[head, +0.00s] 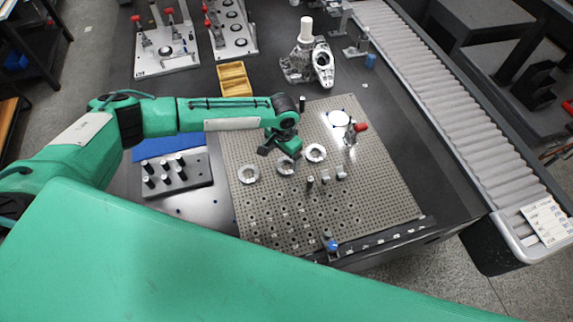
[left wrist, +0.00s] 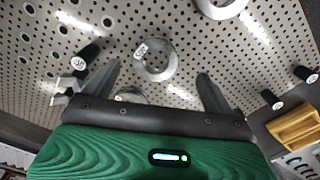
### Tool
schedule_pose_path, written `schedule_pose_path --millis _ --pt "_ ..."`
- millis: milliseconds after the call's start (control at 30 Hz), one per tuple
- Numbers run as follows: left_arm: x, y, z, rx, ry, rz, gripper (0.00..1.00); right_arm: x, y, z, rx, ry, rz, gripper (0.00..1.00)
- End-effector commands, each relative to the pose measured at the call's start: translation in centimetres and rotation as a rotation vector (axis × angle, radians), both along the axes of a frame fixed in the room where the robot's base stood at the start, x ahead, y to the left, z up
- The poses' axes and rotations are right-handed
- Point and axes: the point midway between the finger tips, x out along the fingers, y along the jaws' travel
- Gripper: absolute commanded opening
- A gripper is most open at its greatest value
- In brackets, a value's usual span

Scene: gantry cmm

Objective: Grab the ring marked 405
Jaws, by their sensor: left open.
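Three metal rings lie on the perforated plate (head: 265,215): a left ring (head: 249,174), a middle ring (head: 284,168) and a right ring (head: 316,152). My left gripper (head: 281,153) is over the middle ring and partly hides it. In the left wrist view my left gripper (left wrist: 159,70) is open, with a ring (left wrist: 166,72) lying on the plate between the spread fingers. That ring has a small white tag, too blurred to read surely. Another ring (left wrist: 220,8) is cut by the top edge; a third (left wrist: 130,96) is mostly hidden behind the gripper. My right gripper is not in view.
A clamp with a red tip (head: 361,127) and small posts (head: 310,182) stand on the plate near the rings. A yellow tray (head: 234,80) lies behind. A dark block with several pegs (head: 180,183) is at left, a roller conveyor (head: 440,90) at right.

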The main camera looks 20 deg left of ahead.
Motion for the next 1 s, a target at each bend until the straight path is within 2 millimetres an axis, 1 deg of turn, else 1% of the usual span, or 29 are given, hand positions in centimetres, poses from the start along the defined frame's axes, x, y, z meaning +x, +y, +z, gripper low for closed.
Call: schedule_pose_path --millis 67,267,300,400,500,700,767,800,867,1000 --pt "0.1 -0.2 -0.5 0.0 0.001 0.0 0.88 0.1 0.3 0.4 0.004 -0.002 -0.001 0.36" --pt "0.5 -1.0 -3.0 0.002 0.001 -0.001 0.88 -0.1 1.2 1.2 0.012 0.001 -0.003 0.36" --pt "0.4 -0.8 -3.6 0.002 0.002 0.0 0.88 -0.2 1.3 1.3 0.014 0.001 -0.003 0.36" --pt "0.4 -0.8 -4.6 0.001 0.003 0.001 0.88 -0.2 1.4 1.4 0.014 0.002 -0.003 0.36" --pt "0.4 -0.8 -5.0 0.0 0.001 0.0 0.88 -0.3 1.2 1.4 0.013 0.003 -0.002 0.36" --pt "0.4 -0.8 -5.1 0.0 0.001 0.0 0.88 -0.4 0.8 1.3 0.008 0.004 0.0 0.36" --pt "0.5 -0.8 -5.1 0.0 0.001 0.0 0.76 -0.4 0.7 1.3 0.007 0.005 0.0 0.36" --pt "0.5 -0.8 -5.1 0.0 0.001 0.0 0.68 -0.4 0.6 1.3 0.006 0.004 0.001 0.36" --pt "0.5 -0.8 -5.0 0.0 0.001 0.0 0.57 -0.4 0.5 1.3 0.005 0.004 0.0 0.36" --pt "0.5 -0.8 -5.0 0.0 0.001 0.0 0.29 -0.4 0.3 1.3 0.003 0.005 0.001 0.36"
